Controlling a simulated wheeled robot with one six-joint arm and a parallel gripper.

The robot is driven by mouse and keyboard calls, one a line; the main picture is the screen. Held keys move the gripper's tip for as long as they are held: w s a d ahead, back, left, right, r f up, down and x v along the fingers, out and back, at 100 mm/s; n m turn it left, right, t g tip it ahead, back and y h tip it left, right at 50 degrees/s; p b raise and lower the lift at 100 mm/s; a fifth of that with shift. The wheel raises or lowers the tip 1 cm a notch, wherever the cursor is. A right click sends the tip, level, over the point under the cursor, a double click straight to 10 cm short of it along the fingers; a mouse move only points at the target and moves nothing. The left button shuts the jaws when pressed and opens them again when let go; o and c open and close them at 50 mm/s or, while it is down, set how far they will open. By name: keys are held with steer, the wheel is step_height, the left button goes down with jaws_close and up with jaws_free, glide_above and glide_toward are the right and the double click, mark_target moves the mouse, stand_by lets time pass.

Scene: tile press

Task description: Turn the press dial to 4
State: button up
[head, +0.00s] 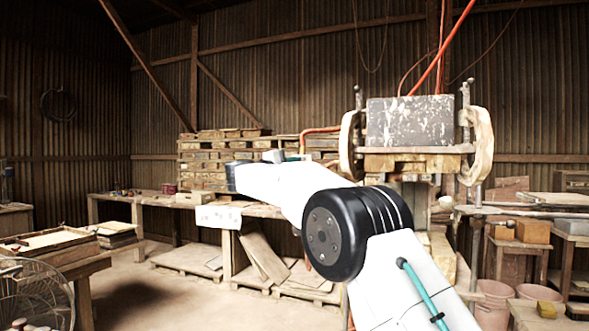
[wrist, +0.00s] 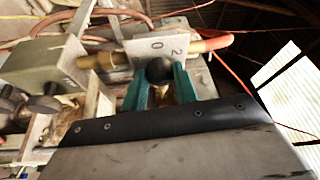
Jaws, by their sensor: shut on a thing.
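In the wrist view, a round black knob (wrist: 158,68) sits in front of a white dial plate (wrist: 160,46). The marks 0 and 2 show on the plate. Other marks are hidden or out of sight, and I cannot tell which mark the dial points to. My gripper (wrist: 160,80) has teal fingers, one on each side of the knob, and is shut on it. In the head view my own arm hides the gripper, and the dial cannot be made out.
In the wrist view, brass fittings with hoses flank the plate, and a grey-green box (wrist: 45,65) with dark knobs stands at left. A grey surface with a riveted black edge (wrist: 170,122) fills the bottom. In the head view, a workbench (head: 160,199) and stacked pallets stand behind my arm.

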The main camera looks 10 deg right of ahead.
steer(key=m+y, duration=0.1)
steer(key=m, duration=0.1)
steer(key=m+g+y, duration=0.1)
steer(key=m, duration=0.2)
steer(key=shift+a+r, duration=0.1)
steer(key=shift+r, duration=0.1)
steer(key=shift+m, duration=0.3)
stand_by(0.3)
steer(key=o, duration=1)
steer(key=shift+c, duration=0.2)
steer(key=v, duration=0.7)
steer(key=shift+s+a, duration=0.2)
steer(key=shift+a, duration=0.1)
